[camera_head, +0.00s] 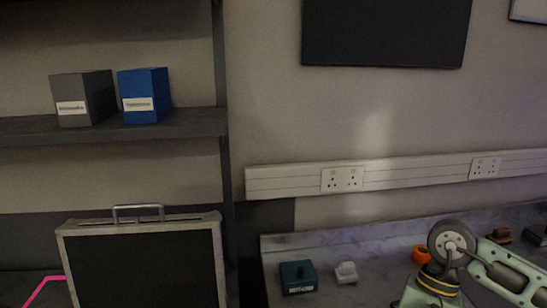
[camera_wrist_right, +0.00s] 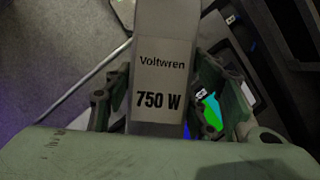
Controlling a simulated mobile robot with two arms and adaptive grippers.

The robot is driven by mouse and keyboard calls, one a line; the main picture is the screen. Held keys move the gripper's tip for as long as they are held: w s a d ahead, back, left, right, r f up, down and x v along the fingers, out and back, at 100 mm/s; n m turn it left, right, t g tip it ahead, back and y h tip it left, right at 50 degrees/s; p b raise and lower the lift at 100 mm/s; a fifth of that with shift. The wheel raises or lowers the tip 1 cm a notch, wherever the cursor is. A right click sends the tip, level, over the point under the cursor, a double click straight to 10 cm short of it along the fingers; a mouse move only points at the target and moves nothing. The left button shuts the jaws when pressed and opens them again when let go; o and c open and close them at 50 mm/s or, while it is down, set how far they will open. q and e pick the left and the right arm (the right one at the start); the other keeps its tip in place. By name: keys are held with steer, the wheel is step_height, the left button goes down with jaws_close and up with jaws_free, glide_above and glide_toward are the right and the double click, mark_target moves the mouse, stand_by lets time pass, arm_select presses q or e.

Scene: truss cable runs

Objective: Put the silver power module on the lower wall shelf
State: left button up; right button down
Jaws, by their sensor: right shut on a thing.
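The silver power module (camera_wrist_right: 162,62), with a pale label reading "Voltwren 750 W", is between the fingers of my right gripper (camera_wrist_right: 160,88) in the right wrist view. The green fingers are shut on its two sides. Its far end runs out of the top of that view. In the head view my right arm shows at the lower right; the gripper and the module are out of that picture. A dark wall shelf (camera_head: 190,124) is at the left of the head view. I cannot tell whether it is the lower one. My left gripper is not in view.
A grey box (camera_head: 95,97) and a blue box (camera_head: 150,95) stand on the shelf; bare board shows on both sides. A framed case (camera_head: 140,265) stands below. The desk (camera_head: 330,300) at right holds a teal box (camera_head: 298,277), a white item (camera_head: 346,272) and an orange item (camera_head: 421,254).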

steer(key=a+n, duration=0.1)
steer(key=a+n+h, duration=0.1)
steer(key=s+n, duration=0.1)
steer(key=n, duration=0.1)
steer(key=shift+a+f+g+h, duration=0.3)
steer(key=shift+a, duration=0.1)
steer(key=n, duration=0.1)
steer(key=n+h, duration=0.1)
steer(key=s+a+n, duration=0.1)
steer(key=shift+s+f, duration=0.1)
steer(key=shift+f, duration=0.15)
stand_by(0.7)
steer(key=shift+d, duration=0.1)
stand_by(0.7)
